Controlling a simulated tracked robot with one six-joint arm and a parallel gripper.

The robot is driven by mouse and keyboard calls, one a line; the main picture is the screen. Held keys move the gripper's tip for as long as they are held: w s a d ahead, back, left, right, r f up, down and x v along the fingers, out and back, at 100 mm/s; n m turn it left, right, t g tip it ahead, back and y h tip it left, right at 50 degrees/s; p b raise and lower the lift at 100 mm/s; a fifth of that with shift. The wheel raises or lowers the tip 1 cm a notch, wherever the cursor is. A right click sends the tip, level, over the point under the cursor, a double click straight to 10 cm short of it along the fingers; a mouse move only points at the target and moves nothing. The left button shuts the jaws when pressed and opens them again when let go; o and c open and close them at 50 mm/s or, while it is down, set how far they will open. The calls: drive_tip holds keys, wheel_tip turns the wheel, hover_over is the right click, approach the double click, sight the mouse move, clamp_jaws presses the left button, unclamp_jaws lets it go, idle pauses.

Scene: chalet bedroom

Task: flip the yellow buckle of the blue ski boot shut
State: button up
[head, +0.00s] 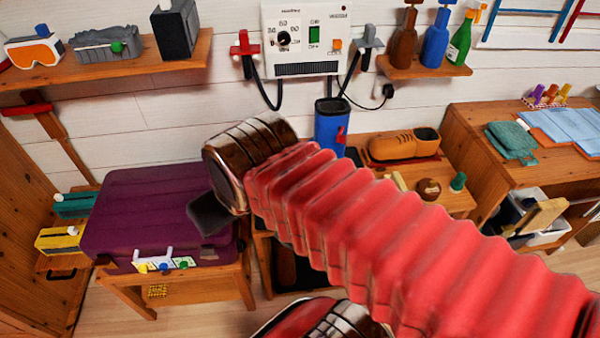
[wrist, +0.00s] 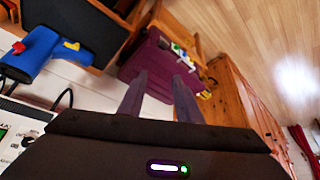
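The blue ski boot (wrist: 38,62) shows at the left of the wrist view. Its yellow buckle (wrist: 72,45) appears to stand out from the shell, and a red buckle (wrist: 18,47) is on the boot too. In the head view the boot's blue upper (head: 330,120) stands behind my red arm, which hides its lower part; the yellow buckle is not visible there. My gripper (wrist: 160,84) has its two dark fingers apart with nothing between them. In the head view my gripper (head: 210,213) is over the purple case, left of the boot and apart from it.
The purple case (head: 140,205) lies on a low wooden bench. A wall panel (head: 306,40) with hanging cables is above the boot. Shelves (head: 110,62) jut out at upper left and right.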

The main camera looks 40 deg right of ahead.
drive_tip(key=shift+o, duration=0.4)
drive_tip(key=shift+w, duration=0.1)
drive_tip(key=w+d+f+m+t+h, duration=0.1)
drive_tip(key=w+d+f+h, duration=0.1)
drive_tip(key=w+d+f, duration=0.55)
drive_tip(key=w+d+f+m+t+h, duration=0.15)
drive_tip(key=w+d+f, duration=0.35)
drive_tip(key=w+d, duration=0.5)
drive_tip(key=s+d+f+m+t+h, duration=0.1)
drive_tip(key=s+d+f+t, duration=0.1)
drive_tip(key=s+d+f, duration=0.2)
drive_tip(key=s+d+f+m+t+h, duration=0.1)
drive_tip(key=s+d+f, duration=0.3)
drive_tip(key=d+f, duration=0.6)
wheel_tip(320, 180, down, 2)
drive_tip(key=shift+d+f+t, duration=0.2)
drive_tip(key=shift+d+t, duration=0.15)
drive_tip(key=shift+t, duration=0.4)
drive_tip(key=shift+w, duration=0.1)
